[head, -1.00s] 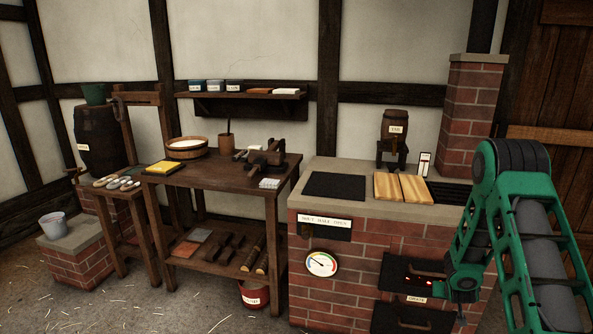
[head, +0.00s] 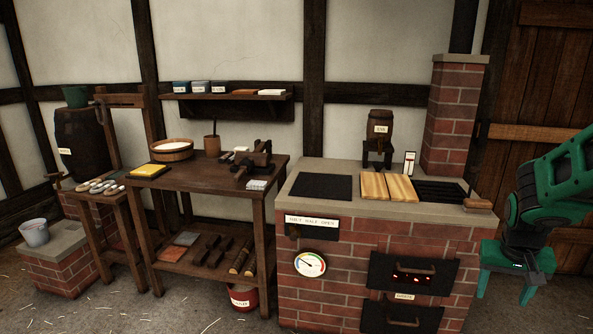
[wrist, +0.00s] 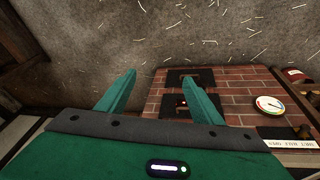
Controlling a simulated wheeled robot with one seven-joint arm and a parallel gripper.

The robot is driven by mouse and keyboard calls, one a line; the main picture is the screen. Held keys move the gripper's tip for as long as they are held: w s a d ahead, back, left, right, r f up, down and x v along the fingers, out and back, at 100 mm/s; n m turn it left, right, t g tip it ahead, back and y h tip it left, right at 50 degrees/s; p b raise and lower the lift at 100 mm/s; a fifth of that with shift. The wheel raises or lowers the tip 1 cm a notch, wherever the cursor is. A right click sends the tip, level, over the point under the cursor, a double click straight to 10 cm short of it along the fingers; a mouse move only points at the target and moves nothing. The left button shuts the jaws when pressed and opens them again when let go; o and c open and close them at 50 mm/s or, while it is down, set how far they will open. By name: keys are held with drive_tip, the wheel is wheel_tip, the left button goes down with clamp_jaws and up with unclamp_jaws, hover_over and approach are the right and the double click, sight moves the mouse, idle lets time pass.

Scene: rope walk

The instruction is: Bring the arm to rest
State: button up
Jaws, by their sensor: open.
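My gripper (head: 515,270) is at the right edge of the head view, beside the right side of the brick stove (head: 340,245) and below its top. In the wrist view, the two green fingers of my gripper (wrist: 160,97) stand wide apart with nothing between them. The stove's front shows beyond the fingers in that view, with its round gauge (wrist: 269,105) at the right. I see no contact between the fingers and the stove.
The stove top carries wooden boards (head: 388,186) and a small barrel on a stand (head: 378,138). A wooden workbench (head: 205,178) with tools stands left of the stove. A wooden door (head: 555,90) is behind my arm. Straw-strewn floor (head: 190,318) lies clear in front.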

drive_tip(key=s+a+r+g+y, duration=0.1)
drive_tip(key=s+a, duration=0.3)
drive_tip(key=s, duration=0.5)
drive_tip(key=s+a+r+g+y, duration=0.1)
drive_tip(key=s+a+r, duration=0.3)
drive_tip(key=s, duration=0.6)
drive_tip(key=shift+s+a+r+y, duration=0.2)
drive_tip(key=shift+s+a+y, duration=0.05)
drive_tip(key=shift+a+y, duration=0.35)
drive_tip(key=shift+w+f, duration=0.25)
drive_tip(key=shift+w, duration=0.35)
